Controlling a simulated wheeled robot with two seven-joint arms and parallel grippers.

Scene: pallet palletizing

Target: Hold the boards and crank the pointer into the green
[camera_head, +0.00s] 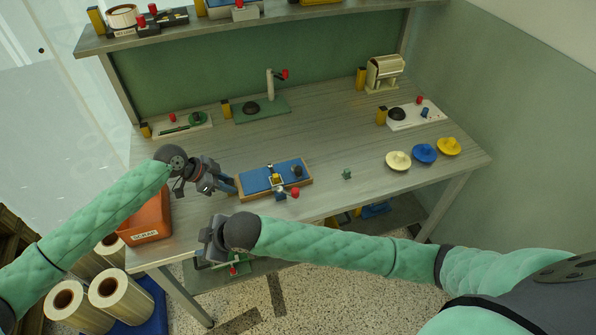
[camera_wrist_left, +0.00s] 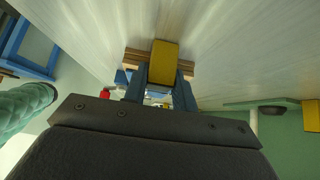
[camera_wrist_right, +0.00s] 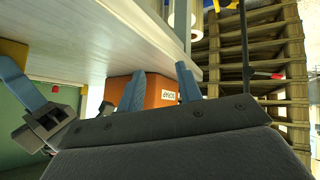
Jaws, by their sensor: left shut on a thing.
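The pointer and the green zone are too small to make out. My left gripper (camera_head: 232,187) is shut at the left end of the boards; in the left wrist view a yellow block (camera_wrist_left: 163,62) and wood edges show between and beyond its fingers. My right gripper (camera_head: 208,245) is open and empty at the table's front edge, left of the crank; its fingers (camera_wrist_right: 160,88) stand apart.
An orange scrap bin (camera_head: 150,218) stands at the left table corner. A small green piece (camera_head: 347,174) lies right of the boards. Fixtures (camera_head: 262,108) line the back.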

